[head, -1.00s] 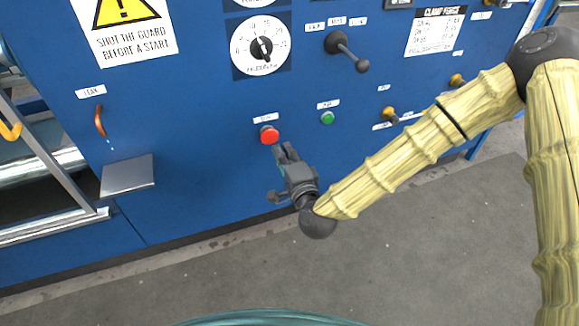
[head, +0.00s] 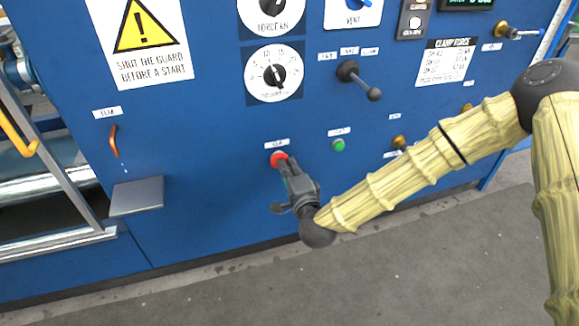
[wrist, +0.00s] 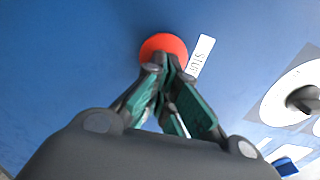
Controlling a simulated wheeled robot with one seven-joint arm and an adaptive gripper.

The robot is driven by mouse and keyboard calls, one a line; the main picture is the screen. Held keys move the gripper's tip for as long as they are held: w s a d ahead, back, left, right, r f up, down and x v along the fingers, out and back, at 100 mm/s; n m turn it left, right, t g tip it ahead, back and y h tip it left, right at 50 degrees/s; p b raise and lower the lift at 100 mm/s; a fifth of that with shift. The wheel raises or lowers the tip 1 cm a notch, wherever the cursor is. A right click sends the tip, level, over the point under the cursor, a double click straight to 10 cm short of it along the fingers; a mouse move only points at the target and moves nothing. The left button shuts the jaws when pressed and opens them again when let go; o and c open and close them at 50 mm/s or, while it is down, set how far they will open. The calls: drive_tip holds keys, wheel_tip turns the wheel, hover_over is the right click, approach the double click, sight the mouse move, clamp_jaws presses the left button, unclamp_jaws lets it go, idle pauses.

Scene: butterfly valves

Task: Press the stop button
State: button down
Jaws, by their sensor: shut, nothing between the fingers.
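The stop button is a red round button (head: 277,158) on the blue panel, under a small white label. In the head view my gripper (head: 285,164) is shut and empty, and its tips overlap the lower right of the button. In the wrist view the red button (wrist: 163,45) shows just beyond the shut fingertips (wrist: 163,62), which cover its lower part. The fingertips are at or very near the button face. I cannot tell whether they touch it or whether it is pushed in.
A green button (head: 338,145) sits to the right of the red one. A black-knobbed lever (head: 374,94) and a white dial (head: 273,73) are above. A grey shelf (head: 137,195) sticks out at the left. Open floor (head: 330,290) lies in front.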

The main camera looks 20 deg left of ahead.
drive_tip(key=shift+w+a+r, duration=0.25)
drive_tip(key=shift+w, duration=0.2)
drive_tip(key=p+v, duration=0.3)
drive_tip(key=v, duration=1.1)
drive_tip(key=shift+s+d+f, duration=0.15)
drive_tip(key=shift+s+f, duration=0.1)
drive_tip(key=shift+s, duration=0.05)
